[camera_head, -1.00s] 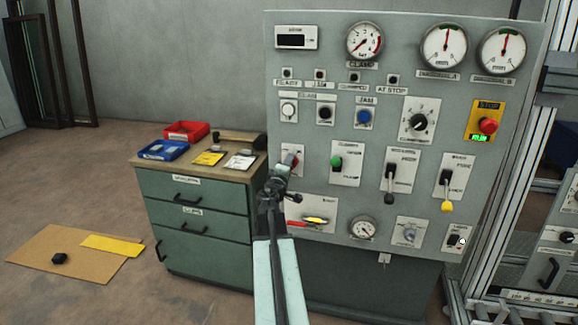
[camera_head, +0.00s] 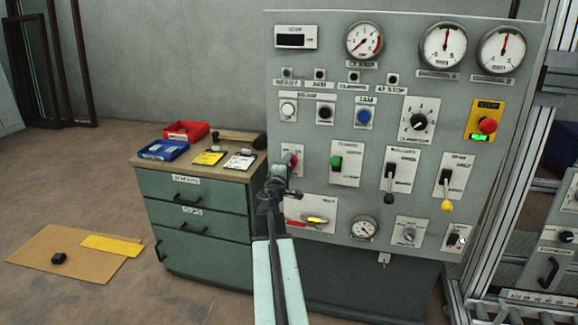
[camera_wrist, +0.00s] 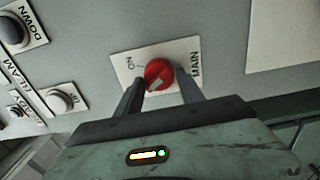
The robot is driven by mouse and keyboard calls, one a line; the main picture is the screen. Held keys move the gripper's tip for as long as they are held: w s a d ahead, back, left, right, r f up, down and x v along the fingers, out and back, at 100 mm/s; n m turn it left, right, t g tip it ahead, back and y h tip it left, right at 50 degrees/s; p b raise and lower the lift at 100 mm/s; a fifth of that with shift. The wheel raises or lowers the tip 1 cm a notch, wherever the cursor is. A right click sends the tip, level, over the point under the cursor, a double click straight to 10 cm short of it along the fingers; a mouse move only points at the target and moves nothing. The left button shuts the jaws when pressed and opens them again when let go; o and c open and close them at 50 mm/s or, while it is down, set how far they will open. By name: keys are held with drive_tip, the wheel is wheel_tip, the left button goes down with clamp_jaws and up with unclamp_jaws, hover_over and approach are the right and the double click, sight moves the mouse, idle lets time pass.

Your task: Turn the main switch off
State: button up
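The main switch is a red round knob (camera_wrist: 157,73) on a white plate (camera_wrist: 190,49) marked ON and MAIN in the wrist view. A pale mark shows on the knob's lower part. In the head view the knob (camera_head: 294,161) is partly hidden behind my gripper (camera_head: 282,177). In the wrist view my gripper (camera_wrist: 160,80) has its two dark fingers apart, one on each side of the knob. The fingertips are very close to the knob's edges; whether they touch it cannot be seen.
The panel (camera_head: 385,155) carries gauges, buttons and levers around the switch. A red emergency stop button (camera_head: 487,125) is at the right. A drawer cabinet (camera_head: 195,225) with trays stands to the left. A cardboard sheet (camera_head: 45,260) lies on the floor.

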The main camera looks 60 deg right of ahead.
drive_tip(key=shift+o, duration=0.9)
drive_tip(key=v, duration=0.7)
drive_tip(key=shift+a, duration=0.3)
drive_tip(key=shift+s, duration=0.1)
